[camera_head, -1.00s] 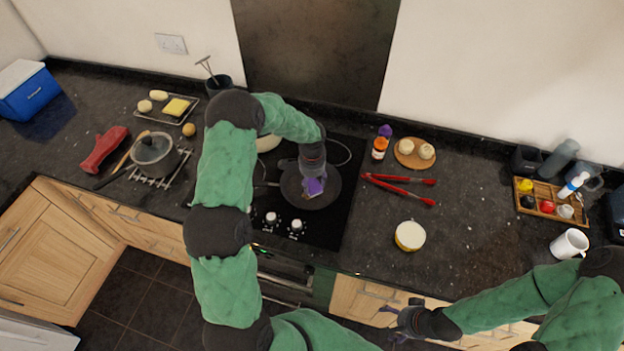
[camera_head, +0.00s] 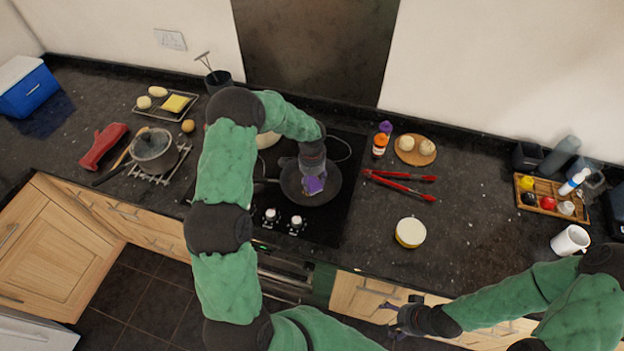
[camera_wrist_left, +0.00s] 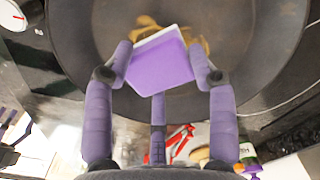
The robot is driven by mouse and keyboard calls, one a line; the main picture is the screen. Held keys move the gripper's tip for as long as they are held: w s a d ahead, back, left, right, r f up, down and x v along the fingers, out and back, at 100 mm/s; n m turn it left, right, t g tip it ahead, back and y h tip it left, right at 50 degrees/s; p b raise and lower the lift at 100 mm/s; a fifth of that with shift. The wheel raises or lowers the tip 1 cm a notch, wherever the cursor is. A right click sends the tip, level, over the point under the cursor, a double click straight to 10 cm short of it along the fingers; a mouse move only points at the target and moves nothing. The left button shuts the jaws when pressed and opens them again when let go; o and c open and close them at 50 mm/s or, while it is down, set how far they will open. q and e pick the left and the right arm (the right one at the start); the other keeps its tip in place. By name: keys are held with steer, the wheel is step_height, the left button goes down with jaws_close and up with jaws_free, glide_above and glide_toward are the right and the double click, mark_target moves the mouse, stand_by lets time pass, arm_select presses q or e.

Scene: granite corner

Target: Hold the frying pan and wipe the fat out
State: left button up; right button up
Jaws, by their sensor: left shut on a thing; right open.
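The dark frying pan (camera_head: 328,193) sits on the black hob, its handle toward the left. In the left wrist view the pan (camera_wrist_left: 262,50) fills the top, with a brownish patch of fat (camera_wrist_left: 146,21) on its floor beside the sponge. My left gripper (camera_head: 313,178) is over the pan from above. It is shut on a purple sponge with a pale edge (camera_wrist_left: 160,62), held low in the pan; whether it touches the floor is hard to tell. My right gripper (camera_head: 390,316) is open and empty in front of the counter edge, away from the pan.
Red tongs (camera_head: 400,186) lie right of the hob, near an orange-labelled bottle (camera_head: 380,145) and a round wooden board (camera_head: 404,158). A round pale-topped tub (camera_head: 410,232) stands nearer the front. A lidded saucepan (camera_head: 153,150) is at left.

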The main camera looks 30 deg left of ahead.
arm_select(q)
steer(key=shift+f+b, duration=0.65)
steer(key=shift+f, duration=0.25)
steer(key=shift+w+a+r, duration=0.1)
steer(key=shift+w+a, duration=1.1)
steer(key=shift+w, duration=0.15)
steer(key=shift+b, duration=0.45)
steer(key=shift+s+d+f, duration=0.2)
steer(key=shift+s+d, duration=0.4)
steer(key=shift+s, duration=0.1)
steer(key=shift+s+d+f, duration=0.15)
steer(key=shift+s+d, duration=0.45)
steer(key=shift+s, duration=0.4)
